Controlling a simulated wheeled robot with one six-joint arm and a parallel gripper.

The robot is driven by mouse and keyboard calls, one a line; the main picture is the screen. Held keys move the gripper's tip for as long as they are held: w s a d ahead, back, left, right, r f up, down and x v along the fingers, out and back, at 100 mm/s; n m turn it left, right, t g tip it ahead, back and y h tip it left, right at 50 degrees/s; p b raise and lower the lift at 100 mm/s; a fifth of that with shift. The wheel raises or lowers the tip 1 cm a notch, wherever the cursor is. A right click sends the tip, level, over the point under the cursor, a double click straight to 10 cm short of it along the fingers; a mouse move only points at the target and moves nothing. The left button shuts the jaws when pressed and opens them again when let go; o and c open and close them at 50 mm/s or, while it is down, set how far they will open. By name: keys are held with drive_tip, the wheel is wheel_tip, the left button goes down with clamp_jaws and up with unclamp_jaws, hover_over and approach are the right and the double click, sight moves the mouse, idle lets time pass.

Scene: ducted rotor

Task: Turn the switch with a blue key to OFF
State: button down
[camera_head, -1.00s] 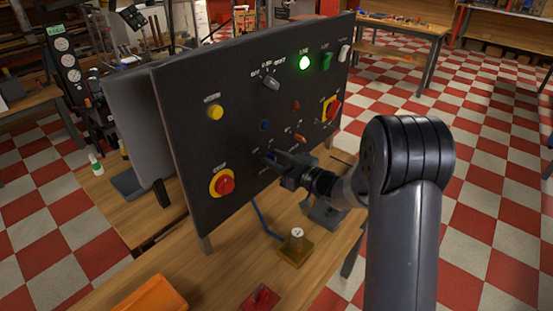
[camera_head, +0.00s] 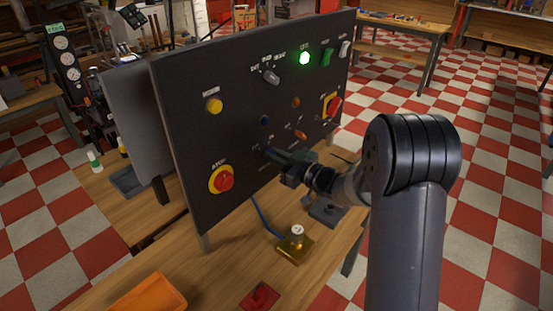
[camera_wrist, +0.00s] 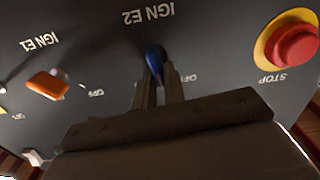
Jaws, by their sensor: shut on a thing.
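The black panel (camera_head: 195,145) stands upright on the bench. In the wrist view, which is upside down, the switch with the blue key (camera_wrist: 154,60) sits under the label IGN E2. My gripper (camera_wrist: 158,88) is shut on the blue key, with one finger on each side of it. In the head view my gripper (camera_head: 272,154) reaches the lower middle of the panel and hides the blue key there.
The orange key switch (camera_wrist: 47,85), labelled IGN E1, and the red STOP button (camera_wrist: 294,46) flank the blue key. A yellow button (camera_head: 214,105) and a lit green lamp (camera_head: 304,58) are higher up. An orange tray (camera_head: 148,296) lies on the bench.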

drive_tip(key=n+b, duration=0.2)
drive_tip(key=b, duration=0.1)
drive_tip(key=n+b, duration=0.4)
drive_tip(key=b, duration=0.1)
drive_tip(key=shift+s+a+f+n+b, duration=0.2)
drive_tip(key=shift+s+f+n+b, duration=0.05)
drive_tip(key=shift+n+b, duration=0.1)
drive_tip(key=shift+r, duration=0.1)
drive_tip(key=c, duration=1.5)
unclamp_jaws()
drive_tip(key=b+v, duration=0.1)
drive_tip(key=v, duration=0.9)
drive_tip(key=shift+s+d, duration=0.3)
